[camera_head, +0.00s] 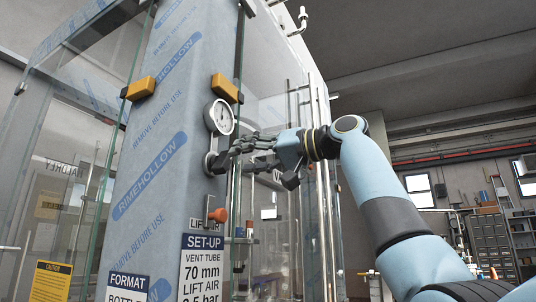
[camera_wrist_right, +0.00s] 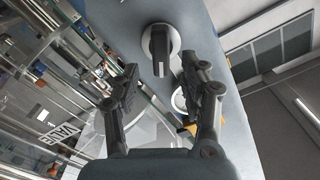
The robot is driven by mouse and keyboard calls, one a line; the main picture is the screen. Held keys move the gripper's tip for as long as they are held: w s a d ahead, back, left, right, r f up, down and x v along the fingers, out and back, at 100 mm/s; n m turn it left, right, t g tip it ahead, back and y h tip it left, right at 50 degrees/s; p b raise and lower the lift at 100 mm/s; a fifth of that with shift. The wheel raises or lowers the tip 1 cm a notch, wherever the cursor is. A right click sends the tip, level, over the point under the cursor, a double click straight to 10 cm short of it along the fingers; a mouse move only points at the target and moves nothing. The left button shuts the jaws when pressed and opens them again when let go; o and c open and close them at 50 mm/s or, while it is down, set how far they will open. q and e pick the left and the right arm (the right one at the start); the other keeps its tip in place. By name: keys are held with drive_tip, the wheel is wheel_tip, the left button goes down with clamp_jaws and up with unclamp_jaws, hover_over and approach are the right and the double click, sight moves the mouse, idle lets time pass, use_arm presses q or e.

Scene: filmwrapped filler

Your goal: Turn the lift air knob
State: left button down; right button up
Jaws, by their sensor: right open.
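The knob (camera_wrist_right: 160,52) has a dark bar handle on a round silver base on the blue-filmed panel, seen in the wrist view. In the head view its round base (camera_head: 211,161) shows just below the gauge, partly hidden by my fingers. My right gripper (camera_head: 226,158) is open in front of it. In the wrist view the right gripper's fingertips (camera_wrist_right: 160,68) stand apart on either side of the handle's lower end; contact cannot be told. A LIFT AIR label (camera_head: 202,225) is lower on the panel. My left gripper is not in view.
A round gauge (camera_head: 219,117) sits just above the knob. Yellow clamps (camera_head: 224,88) hold glass at the panel edges. An orange-tipped lever (camera_head: 218,214) sticks out below. Glass and upright metal rods (camera_head: 322,190) stand close to my right arm.

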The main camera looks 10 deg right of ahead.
drive_tip(key=v, duration=0.6)
drive_tip(key=shift+s+d, duration=0.25)
drive_tip(key=shift+f, duration=0.1)
